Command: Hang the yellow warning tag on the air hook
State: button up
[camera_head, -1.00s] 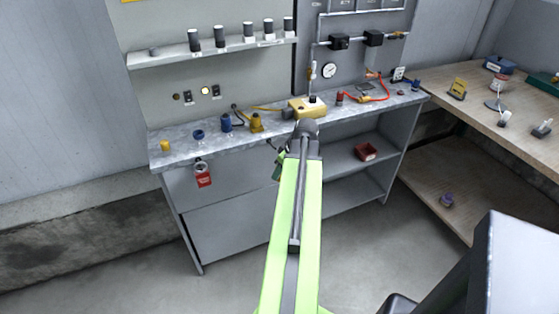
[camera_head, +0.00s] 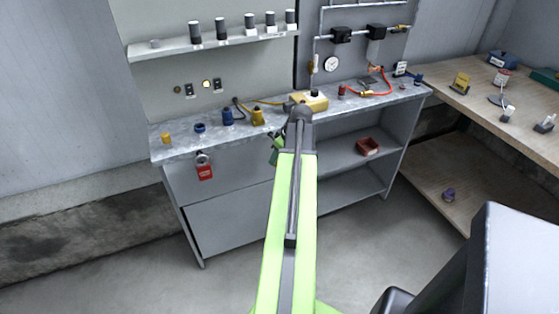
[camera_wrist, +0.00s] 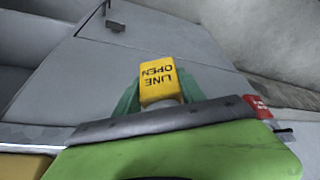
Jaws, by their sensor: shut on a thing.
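My gripper (camera_wrist: 160,95) has green fingers shut on the yellow warning tag (camera_wrist: 158,80), which reads "LINE OPEN" upside down in the wrist view. In the head view my gripper (camera_head: 277,150) is at the front edge of the grey bench, mostly hidden by my arm; the held tag is not visible there. A small dark fitting (camera_wrist: 115,25) shows beyond the tag in the wrist view; I cannot tell whether it is the air hook. A red tag (camera_head: 205,172) hangs at the bench's left front; a red piece (camera_wrist: 258,106) shows in the wrist view.
The metal bench top (camera_head: 180,147) carries blue and yellow fittings, a yellow box (camera_head: 312,103) and a red hose (camera_head: 375,92). A pressure gauge (camera_head: 331,64) is on the back panel. A red bin (camera_head: 367,146) sits on the lower shelf. A wooden bench (camera_head: 480,105) stands right.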

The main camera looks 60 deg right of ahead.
jog(key=w+d, duration=0.1)
jog(key=w, duration=0.1)
jog(key=w+d+f+b, duration=0.1)
jog(key=w+d, duration=0.1)
jog(key=shift+f, duration=0.2)
dwell(0.3)
dwell(0.5)
jog(key=o, duration=1.4)
jog(key=shift+o, duration=0.3)
jog(key=shift+r, duration=0.1)
jog(key=p+v, duration=1.5)
jog(key=v, duration=0.2)
jog(key=shift+a+p, duration=0.15)
jog(key=shift+p, duration=0.25)
